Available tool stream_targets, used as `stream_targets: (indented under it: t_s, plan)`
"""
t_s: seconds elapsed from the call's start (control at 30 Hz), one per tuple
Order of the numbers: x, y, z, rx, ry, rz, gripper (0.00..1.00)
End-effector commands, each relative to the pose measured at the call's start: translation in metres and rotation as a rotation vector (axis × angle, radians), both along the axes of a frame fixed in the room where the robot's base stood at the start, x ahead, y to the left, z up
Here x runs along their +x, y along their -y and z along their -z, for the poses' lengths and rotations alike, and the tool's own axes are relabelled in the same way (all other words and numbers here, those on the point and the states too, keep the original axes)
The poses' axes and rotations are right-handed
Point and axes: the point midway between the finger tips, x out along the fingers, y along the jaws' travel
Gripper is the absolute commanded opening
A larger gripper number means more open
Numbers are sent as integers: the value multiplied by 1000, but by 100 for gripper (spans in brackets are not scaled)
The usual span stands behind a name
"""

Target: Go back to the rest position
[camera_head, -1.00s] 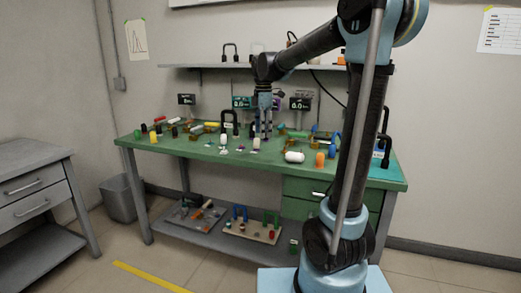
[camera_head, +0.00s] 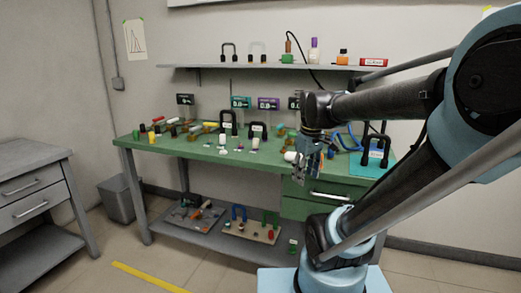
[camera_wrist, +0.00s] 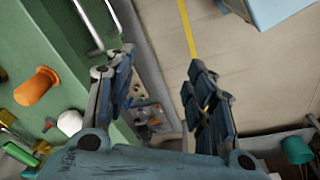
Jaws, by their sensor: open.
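My gripper (camera_head: 308,172) hangs in front of the right part of the green bench (camera_head: 190,151), its fingers pointing down near the bench's front edge. In the wrist view my gripper (camera_wrist: 160,95) shows two blue-grey fingers spread apart with nothing between them. Beyond the fingers are the bench edge, the lower shelf's items and the floor. My arm reaches in from the right and hides part of the bench's right side.
On the bench are several small cylinders, black horseshoe shapes and displays (camera_head: 241,102). An orange knob-like piece (camera_wrist: 37,87) lies near the gripper in the wrist view. A wall shelf (camera_head: 200,67) holds more items. A grey drawer cabinet (camera_head: 35,190) stands left. Floor in front is clear.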

Motion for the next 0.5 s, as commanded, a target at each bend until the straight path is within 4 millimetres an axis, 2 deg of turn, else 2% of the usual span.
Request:
stream_targets:
  t_s: [0.03,0.2,0.4,0.5]
  plan:
    - [-14,6,11,8,6,67,49]
    - [-49,21,47,37,27,299,49]
    - [-80,32,85,69,49,520,49]
    - [-88,34,96,79,55,586,49]
